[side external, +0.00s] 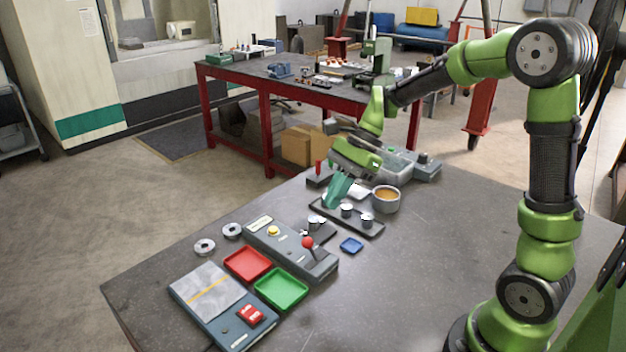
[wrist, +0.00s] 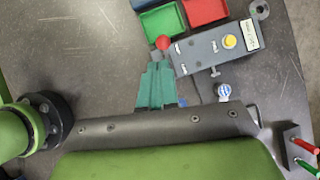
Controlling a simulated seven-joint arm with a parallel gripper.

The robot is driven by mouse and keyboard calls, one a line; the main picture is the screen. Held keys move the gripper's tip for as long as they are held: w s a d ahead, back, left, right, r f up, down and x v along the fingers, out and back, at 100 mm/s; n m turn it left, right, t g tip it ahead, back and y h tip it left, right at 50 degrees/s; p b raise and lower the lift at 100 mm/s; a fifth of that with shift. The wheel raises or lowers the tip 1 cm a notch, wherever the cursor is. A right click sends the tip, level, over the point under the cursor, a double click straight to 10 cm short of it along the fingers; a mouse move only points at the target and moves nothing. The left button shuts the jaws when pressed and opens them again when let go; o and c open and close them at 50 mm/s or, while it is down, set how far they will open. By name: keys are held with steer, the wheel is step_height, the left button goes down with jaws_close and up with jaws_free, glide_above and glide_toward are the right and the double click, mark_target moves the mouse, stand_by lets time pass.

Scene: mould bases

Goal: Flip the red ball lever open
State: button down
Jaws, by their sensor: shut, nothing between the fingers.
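The red ball lever (side external: 308,243) stands on the right end of a grey control box (side external: 290,250) that also carries a yellow button. In the wrist view the red ball (wrist: 163,42) shows just beyond the teal fingertips, beside the end of the box (wrist: 218,48). My gripper (side external: 332,203) has teal fingers, is shut and empty, and points down above the table, behind and to the right of the lever in the side view. In the wrist view my gripper (wrist: 157,68) hides part of the table below it. I see no contact with the ball.
A red tray (side external: 248,263) and a green tray (side external: 281,288) lie in front of the box. A dark rack with metal cylinders (side external: 347,218), a bowl (side external: 386,198) and a blue piece (side external: 351,245) are near my gripper. The table's right front is clear.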

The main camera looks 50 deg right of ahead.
step_height(320, 180, up, 6)
steer(key=d, duration=0.1)
steer(key=shift+s+d, duration=0.15)
steer(key=shift+s, duration=0.25)
steer(key=s+a+n+t+h, duration=0.2)
steer(key=s+n, duration=0.4)
steer(key=n, duration=0.2)
steer(key=s+a+r+n+t+h, duration=0.1)
steer(key=s+a+n+t+h, duration=0.1)
steer(key=s+n, duration=0.4)
steer(key=shift+s+a+n+t, duration=0.15)
steer(key=shift+a+n+t, duration=0.35)
steer(key=shift+n+t, duration=0.4)
